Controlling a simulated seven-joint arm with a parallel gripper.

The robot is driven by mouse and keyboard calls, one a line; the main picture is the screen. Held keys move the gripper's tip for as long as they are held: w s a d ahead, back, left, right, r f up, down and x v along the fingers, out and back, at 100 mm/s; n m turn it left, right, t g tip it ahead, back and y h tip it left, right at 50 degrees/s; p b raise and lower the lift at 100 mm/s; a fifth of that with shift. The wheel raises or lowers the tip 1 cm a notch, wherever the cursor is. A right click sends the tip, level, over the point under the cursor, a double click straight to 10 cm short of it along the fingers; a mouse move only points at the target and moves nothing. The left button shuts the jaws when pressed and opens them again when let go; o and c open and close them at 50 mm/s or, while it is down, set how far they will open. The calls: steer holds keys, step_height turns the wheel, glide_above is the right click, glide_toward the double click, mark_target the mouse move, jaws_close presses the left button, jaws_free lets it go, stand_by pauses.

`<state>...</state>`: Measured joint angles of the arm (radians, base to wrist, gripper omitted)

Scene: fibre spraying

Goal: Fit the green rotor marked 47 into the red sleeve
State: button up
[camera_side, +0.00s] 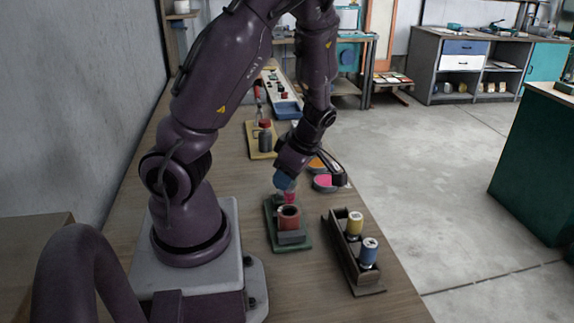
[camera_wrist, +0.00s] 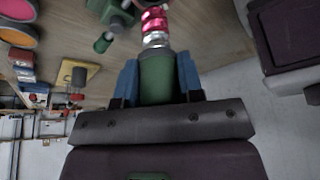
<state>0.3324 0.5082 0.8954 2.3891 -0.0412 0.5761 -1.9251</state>
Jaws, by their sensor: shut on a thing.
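My gripper (camera_side: 286,181) is shut on a green cylinder, the green rotor (camera_wrist: 157,80), which sits between its blue fingers (camera_wrist: 158,60) in the wrist view. Beyond the green body are a silver band and a glossy pink-red end (camera_wrist: 154,20). The mark 47 does not show. In the side view the pink end (camera_side: 289,197) points down just above the open top of the red sleeve (camera_side: 289,218). The sleeve stands upright on a green base (camera_side: 291,243). Whether the pink end touches the rim, I cannot tell.
A dark wooden rack (camera_side: 342,256) to the right holds a yellow rotor (camera_side: 354,226) and a blue rotor (camera_side: 369,253). Bowls with pink (camera_side: 324,181) and orange (camera_side: 316,163) contents stand behind. A yellow board (camera_side: 257,151) carries a dark red-topped bottle (camera_side: 265,137).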

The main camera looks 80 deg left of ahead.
mark_target(288, 200)
steer(key=shift+f, duration=0.7)
steer(key=shift+f, duration=2.75)
stand_by(0.6)
steer(key=o, duration=1.2)
steer(key=shift+r, duration=0.1)
steer(key=v, duration=1.2)
steer(key=shift+w+d+r, duration=0.1)
steer(key=shift+r, duration=0.2)
